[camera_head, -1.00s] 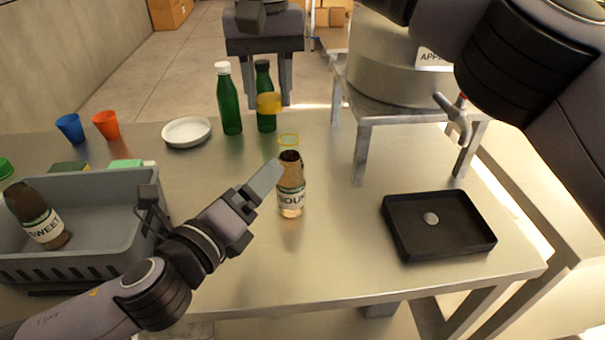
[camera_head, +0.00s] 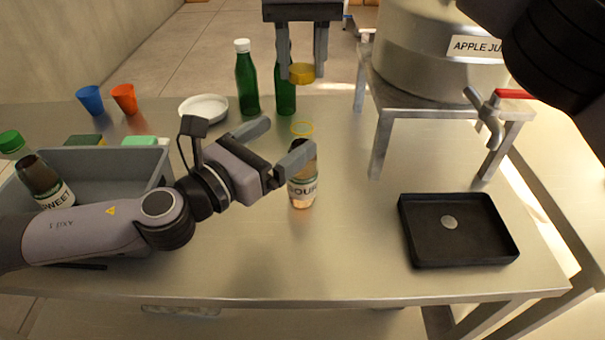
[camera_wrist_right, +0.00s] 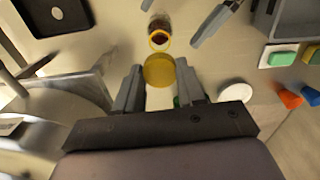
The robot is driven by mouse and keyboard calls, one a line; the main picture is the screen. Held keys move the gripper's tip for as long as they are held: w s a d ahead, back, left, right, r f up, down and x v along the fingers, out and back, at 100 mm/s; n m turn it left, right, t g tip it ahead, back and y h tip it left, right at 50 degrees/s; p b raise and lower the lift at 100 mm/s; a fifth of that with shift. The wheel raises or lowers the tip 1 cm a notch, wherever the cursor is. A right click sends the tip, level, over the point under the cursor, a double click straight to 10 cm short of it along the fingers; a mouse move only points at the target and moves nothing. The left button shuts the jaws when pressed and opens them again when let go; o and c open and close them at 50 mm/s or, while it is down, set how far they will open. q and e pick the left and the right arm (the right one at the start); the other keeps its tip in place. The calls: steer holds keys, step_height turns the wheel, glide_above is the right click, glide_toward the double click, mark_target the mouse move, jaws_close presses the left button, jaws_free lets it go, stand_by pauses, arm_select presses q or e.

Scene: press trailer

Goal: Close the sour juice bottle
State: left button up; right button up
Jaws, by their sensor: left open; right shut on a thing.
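The sour juice bottle (camera_head: 302,190), brown with a "SOUR" label, stands upright on the metal table. Its open mouth also shows in the right wrist view (camera_wrist_right: 160,27). A thin yellow ring (camera_head: 302,128) shows just above the bottle's top; I cannot tell whether it touches it. My right gripper (camera_head: 302,62) is shut on a yellow cap (camera_head: 302,74), held above and beyond the bottle; the cap also shows in the wrist view (camera_wrist_right: 159,70). My left gripper (camera_head: 274,143) is open beside the bottle, one finger overlapping its upper part in view.
A grey crate (camera_head: 110,160) at the left holds the sweet bottle (camera_head: 45,185). Green bottles (camera_head: 247,82), a white plate (camera_head: 203,108) and blue (camera_head: 90,99) and orange (camera_head: 124,98) cups stand behind. A black tray (camera_head: 480,235) and the apple juice tank's tap (camera_head: 487,117) are at right.

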arm_select(q)
step_height(320, 180, down, 7)
steer(key=x, duration=0.7)
steer(key=shift+w+d+f, duration=0.2)
steer(key=shift+f, duration=0.15)
steer(key=c, duration=1.5)
steer(key=shift+c, duration=0.2)
arm_select(e)
glide_above(302, 119)
steer(key=shift+f, duration=2.5)
steer(key=shift+f, duration=0.9)
